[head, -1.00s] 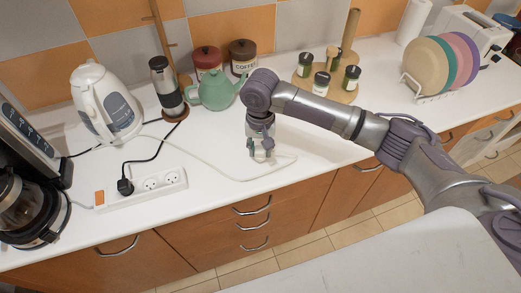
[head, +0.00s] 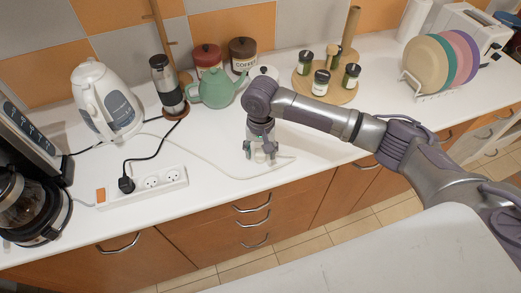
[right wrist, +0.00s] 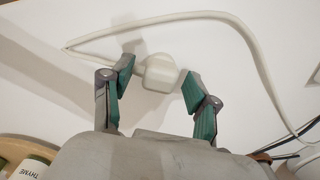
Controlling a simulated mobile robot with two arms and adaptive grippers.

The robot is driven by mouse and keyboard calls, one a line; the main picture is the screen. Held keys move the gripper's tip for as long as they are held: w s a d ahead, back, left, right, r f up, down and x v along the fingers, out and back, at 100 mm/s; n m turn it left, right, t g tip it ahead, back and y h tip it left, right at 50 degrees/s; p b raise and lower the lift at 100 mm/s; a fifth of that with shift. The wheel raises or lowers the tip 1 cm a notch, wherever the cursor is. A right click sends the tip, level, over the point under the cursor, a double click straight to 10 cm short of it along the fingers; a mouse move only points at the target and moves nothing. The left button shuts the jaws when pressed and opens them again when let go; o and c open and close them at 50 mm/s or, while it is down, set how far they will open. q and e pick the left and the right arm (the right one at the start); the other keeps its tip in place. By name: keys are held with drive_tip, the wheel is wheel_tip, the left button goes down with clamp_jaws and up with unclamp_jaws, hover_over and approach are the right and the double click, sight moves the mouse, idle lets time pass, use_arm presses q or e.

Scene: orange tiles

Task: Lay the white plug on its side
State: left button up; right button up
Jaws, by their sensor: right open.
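The white plug (right wrist: 160,73) is in the right wrist view, between the two spread fingers of my right gripper (right wrist: 157,76), with gaps visible on both sides. Its white cable (right wrist: 205,15) runs off and loops around on the white counter. In the head view the plug (head: 262,157) is small and partly hidden by the fingers. My right gripper (head: 260,153) is open and points down around it, low over the counter. I cannot tell for sure whether the plug is upright or tilted. My left gripper is not in view.
A power strip (head: 146,186) with a black plug (head: 126,184) lies to the left. A green teapot (head: 215,90) and a grinder (head: 166,84) stand behind. Spice jars on a round wooden stand (head: 325,88) are behind right. The counter's front edge is close.

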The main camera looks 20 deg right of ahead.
sight(260, 152)
wheel_tip(260, 152, up, 12)
drive_tip(key=b, duration=0.2)
drive_tip(key=shift+r, duration=0.15)
idle(0.5)
